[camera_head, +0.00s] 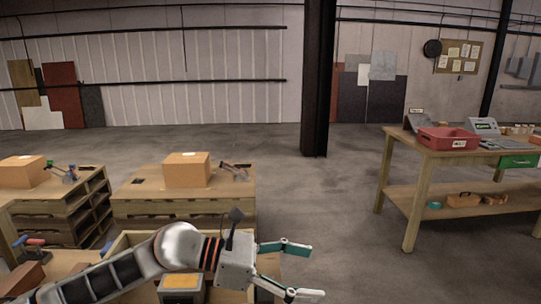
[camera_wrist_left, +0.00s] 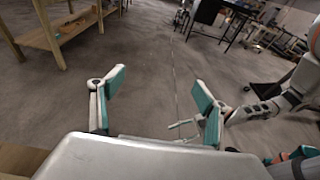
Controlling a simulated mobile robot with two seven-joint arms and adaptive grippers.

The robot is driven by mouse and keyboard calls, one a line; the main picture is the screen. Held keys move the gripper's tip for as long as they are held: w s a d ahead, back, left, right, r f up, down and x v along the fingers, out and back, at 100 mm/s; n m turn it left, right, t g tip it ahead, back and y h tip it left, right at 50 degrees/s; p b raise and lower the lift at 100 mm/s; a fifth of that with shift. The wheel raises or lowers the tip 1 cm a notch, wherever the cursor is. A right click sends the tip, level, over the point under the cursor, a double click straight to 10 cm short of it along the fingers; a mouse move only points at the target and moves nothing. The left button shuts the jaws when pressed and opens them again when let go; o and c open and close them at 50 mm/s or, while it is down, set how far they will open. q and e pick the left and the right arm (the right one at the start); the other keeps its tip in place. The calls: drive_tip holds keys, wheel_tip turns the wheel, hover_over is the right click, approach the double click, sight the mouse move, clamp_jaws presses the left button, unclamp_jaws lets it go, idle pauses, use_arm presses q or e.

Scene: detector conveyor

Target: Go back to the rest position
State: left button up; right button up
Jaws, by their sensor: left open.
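My left gripper (camera_head: 296,270) reaches in from the lower left in the head view, over the edge of a wooden table. Its two green-tipped fingers are spread apart with nothing between them. In the left wrist view the same gripper (camera_wrist_left: 158,100) is open and empty, with bare floor beyond the fingers. My right gripper is not in the head view.
Wooden tables with cardboard boxes (camera_head: 187,170) stand at the left. A box with a yellow top (camera_head: 181,282) sits below my left arm. A workbench (camera_head: 435,153) with a red bin (camera_head: 447,139) stands at the right. The floor (camera_head: 320,210) between is clear.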

use_arm(q)
wheel_tip(320, 180, up, 6)
drive_tip(key=s+d+n+t+h, duration=0.1)
drive_tip(key=d+n+t+h, duration=0.1)
drive_tip(key=n+h, duration=0.25)
drive_tip(key=w+a+r+n+t+y, duration=0.1)
drive_tip(key=w+a+n+t+y, duration=0.15)
drive_tip(key=a+n+t, duration=0.5)
drive_tip(key=w+a+r+n+t+y, duration=0.2)
drive_tip(key=w+a+n+t, duration=0.15)
drive_tip(key=n+t, duration=0.6)
drive_tip(key=s+a+f+n+g+y, duration=0.2)
drive_tip(key=a+f+n+g+y, duration=0.1)
drive_tip(key=a+f+n+y, duration=1.45)
drive_tip(key=s+a+f+n+g+y, duration=0.2)
drive_tip(key=s+a+f+n+g, duration=0.6)
drive_tip(key=s+a+f, duration=1.05)
drive_tip(key=s+d+f+n+t+h+b, duration=0.1)
drive_tip(key=d+f+h, duration=0.6)
drive_tip(key=d+f, duration=0.7)
drive_tip(key=d+n+t, duration=0.1)
drive_tip(key=d, duration=0.3)
drive_tip(key=shift+f, duration=0.3)
